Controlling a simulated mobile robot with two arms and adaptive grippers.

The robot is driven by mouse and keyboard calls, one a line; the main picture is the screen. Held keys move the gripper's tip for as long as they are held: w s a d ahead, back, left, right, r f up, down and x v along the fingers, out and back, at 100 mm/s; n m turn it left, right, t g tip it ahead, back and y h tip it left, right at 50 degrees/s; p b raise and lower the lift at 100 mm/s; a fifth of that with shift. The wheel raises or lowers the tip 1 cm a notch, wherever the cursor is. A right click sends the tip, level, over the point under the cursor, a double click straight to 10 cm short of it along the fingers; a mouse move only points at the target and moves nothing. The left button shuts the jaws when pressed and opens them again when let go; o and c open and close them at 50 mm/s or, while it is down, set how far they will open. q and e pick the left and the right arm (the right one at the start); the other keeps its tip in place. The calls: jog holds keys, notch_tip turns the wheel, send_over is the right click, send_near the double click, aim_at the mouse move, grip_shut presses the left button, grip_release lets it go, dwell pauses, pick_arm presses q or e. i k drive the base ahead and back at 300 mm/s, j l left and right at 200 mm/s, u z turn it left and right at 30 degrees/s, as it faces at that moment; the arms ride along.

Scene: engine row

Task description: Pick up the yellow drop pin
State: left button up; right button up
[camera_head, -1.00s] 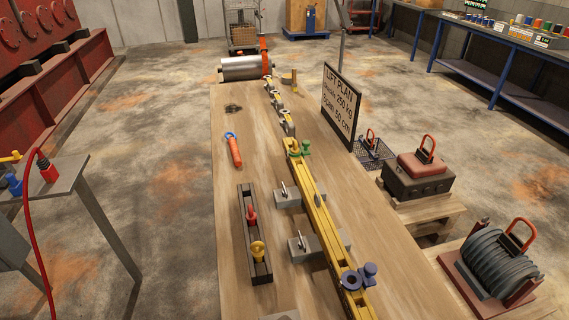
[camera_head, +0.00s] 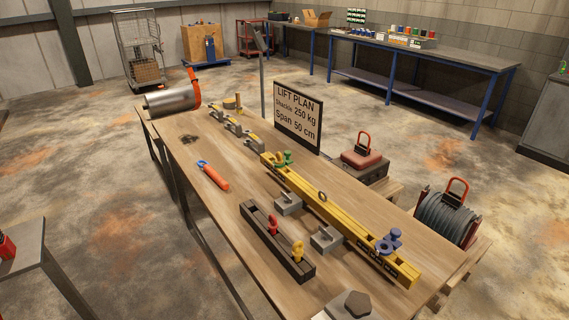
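The yellow drop pin (camera_head: 297,250) stands upright in the dark slotted rack (camera_head: 262,230) near the front of the wooden table. A red pin (camera_head: 272,224) stands in the same rack, to its left and farther back. Beside the rack, to the right, lies the long yellow beam (camera_head: 340,218), with a blue shackle-like piece (camera_head: 390,242) at its near end and a green one (camera_head: 284,158) at its far end. Neither of my grippers is in view.
The wooden table (camera_head: 190,165) also bears an orange-handled tool (camera_head: 213,175), grey blocks (camera_head: 288,204), a metal cylinder (camera_head: 172,100) and the lift plan sign (camera_head: 298,118). A cable reel (camera_head: 446,217) stands at the right.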

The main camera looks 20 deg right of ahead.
aim_at(279, 161)
jog(key=i+j+z, duration=0.35)
jog(key=j, duration=0.3)
jog(key=i+j+z, duration=0.15)
jog(key=j, duration=0.2)
jog(key=i+j+z, duration=0.15)
jog(key=j, duration=0.25)
jog(key=i+j+z, duration=0.15)
jog(key=j, duration=0.25)
jog(key=k+l, duration=0.05)
